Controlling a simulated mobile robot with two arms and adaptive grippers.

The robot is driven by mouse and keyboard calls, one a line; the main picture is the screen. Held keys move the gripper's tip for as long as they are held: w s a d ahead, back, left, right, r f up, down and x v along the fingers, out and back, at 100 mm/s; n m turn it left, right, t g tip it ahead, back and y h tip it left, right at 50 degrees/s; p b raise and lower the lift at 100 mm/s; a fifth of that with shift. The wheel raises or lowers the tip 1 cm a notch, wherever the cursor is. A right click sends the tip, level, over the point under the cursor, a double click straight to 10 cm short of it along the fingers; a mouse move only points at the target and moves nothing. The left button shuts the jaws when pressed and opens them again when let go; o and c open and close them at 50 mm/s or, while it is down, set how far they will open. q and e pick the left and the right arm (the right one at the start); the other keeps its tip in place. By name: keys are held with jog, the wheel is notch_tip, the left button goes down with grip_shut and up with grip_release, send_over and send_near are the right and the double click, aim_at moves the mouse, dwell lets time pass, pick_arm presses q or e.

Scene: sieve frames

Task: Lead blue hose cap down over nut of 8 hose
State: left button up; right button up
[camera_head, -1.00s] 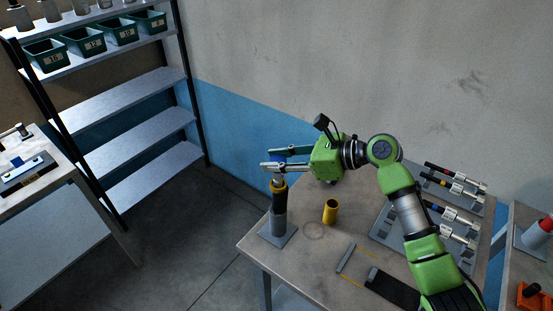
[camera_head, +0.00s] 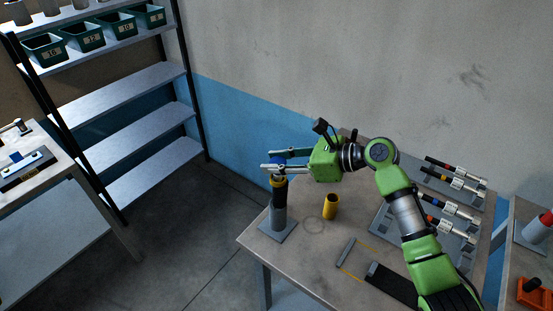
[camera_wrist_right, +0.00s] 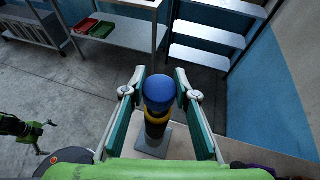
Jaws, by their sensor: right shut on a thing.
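The blue hose cap (camera_wrist_right: 159,86) is between the fingers of my right gripper (camera_head: 274,160). It is mostly hidden by them in the head view (camera_head: 277,158). In the right wrist view the cap sits directly over the upright hose, above its yellow band (camera_wrist_right: 157,117). The black hose (camera_head: 279,194) stands in a grey holder (camera_head: 279,218). The nut is hidden under the cap and fingers, so I cannot tell how far the cap covers it. My left gripper (camera_wrist_right: 46,138) shows small at the lower left of the right wrist view, its fingers apart and empty.
A yellow cylinder (camera_head: 331,206) stands right of the holder on the table (camera_head: 310,265). Racks with several hose pieces (camera_head: 449,211) lie at the right. A shelf with green bins (camera_head: 84,38) is at the back left.

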jog(key=shift+f, duration=0.1)
jog(key=o, duration=0.8)
jog(key=shift+o, duration=0.2)
jog(key=shift+d, duration=0.1)
jog(key=v, duration=1.2)
